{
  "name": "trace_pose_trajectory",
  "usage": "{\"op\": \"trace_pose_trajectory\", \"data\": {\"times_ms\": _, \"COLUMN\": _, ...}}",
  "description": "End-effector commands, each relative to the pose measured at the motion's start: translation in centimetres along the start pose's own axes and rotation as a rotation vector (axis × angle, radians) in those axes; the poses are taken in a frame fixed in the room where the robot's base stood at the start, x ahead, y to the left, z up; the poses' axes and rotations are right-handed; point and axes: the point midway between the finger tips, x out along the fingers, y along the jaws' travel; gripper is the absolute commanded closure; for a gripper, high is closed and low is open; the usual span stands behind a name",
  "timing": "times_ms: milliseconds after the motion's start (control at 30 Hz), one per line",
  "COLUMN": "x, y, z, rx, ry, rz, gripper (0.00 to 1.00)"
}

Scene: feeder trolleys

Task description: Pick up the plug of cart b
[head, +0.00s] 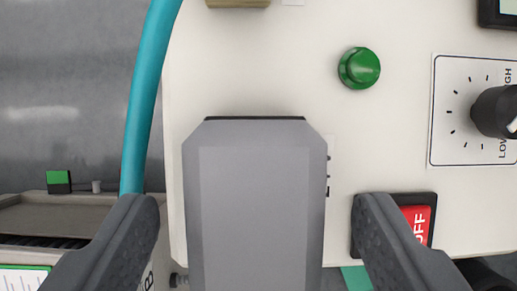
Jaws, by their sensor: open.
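A grey block with bevelled top corners (255,215), which looks like the plug, fills the middle of the head view in front of a pale panel (290,60). A dark edge shows along its top, and its lower end runs out of the picture. My gripper (255,203) is open, with one dark finger on each side of the block. A gap shows between the block and each finger. A letter B is partly visible at the lower left, beside the left finger.
A blue hose (145,90) runs down on the left and passes behind the left finger. The panel carries a green button (359,68), a black dial (495,112) and a red OFF switch (415,222) partly behind the right finger. A grey tray-like unit (60,215) is at lower left.

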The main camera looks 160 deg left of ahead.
Motion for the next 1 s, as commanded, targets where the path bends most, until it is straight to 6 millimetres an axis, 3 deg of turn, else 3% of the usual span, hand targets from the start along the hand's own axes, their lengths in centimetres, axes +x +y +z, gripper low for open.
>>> {"op": "trace_pose_trajectory", "data": {"times_ms": 200, "x": 2.8, "y": 0.0, "z": 0.0, "rx": -0.002, "ry": 0.000, "rz": -0.001, "gripper": 0.35}}
{"op": "trace_pose_trajectory", "data": {"times_ms": 433, "x": 2.9, "y": -0.1, "z": 0.0, "rx": -0.002, "ry": 0.001, "rz": -0.002, "gripper": 0.35}}
{"op": "trace_pose_trajectory", "data": {"times_ms": 667, "x": 2.8, "y": -0.1, "z": 0.0, "rx": -0.003, "ry": 0.000, "rz": -0.002, "gripper": 0.98}}
{"op": "trace_pose_trajectory", "data": {"times_ms": 1000, "x": 2.6, "y": -0.1, "z": -0.1, "rx": -0.002, "ry": 0.001, "rz": -0.003, "gripper": 1.00}}
